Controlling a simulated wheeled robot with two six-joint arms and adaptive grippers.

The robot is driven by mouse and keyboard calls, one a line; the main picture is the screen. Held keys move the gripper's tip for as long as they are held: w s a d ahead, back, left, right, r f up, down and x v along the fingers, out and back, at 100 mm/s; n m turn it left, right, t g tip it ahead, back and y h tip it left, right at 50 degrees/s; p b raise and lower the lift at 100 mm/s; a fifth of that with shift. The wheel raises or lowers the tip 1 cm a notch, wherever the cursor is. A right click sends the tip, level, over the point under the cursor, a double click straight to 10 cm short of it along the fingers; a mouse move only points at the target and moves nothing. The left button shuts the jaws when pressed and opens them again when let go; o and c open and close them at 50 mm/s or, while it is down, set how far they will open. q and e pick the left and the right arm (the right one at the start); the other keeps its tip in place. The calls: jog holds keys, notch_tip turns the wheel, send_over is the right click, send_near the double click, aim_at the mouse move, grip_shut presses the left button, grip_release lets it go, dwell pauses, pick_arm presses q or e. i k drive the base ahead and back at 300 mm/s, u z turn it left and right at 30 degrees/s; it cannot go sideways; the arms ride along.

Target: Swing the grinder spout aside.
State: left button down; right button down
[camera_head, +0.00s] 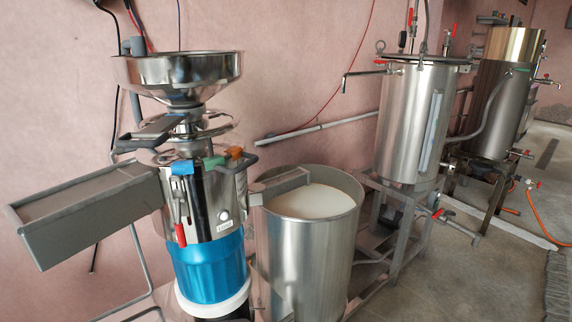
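The grinder (206,200) stands at the left, with a steel hopper (178,75) on top and a blue lower housing (210,268). A short grey spout (280,183) comes off its right side. The spout reaches over the rim of a large steel barrel (300,245), and its end is above the white liquid (308,201) in it. A wide grey boxy chute (85,212) sticks out from the grinder's left side. Neither of my grippers is in view.
A steel tank (408,125) on a grey frame stands right of the barrel, with a second tank (500,95) farther back. Levers with blue, green, orange and red parts sit on the grinder's front. A pink wall is close behind. Bare floor (470,270) lies at the right.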

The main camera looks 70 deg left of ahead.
aim_at(276, 186)
jog(key=u, duration=0.65)
jog(key=i, duration=0.9)
jog(key=u, duration=0.8)
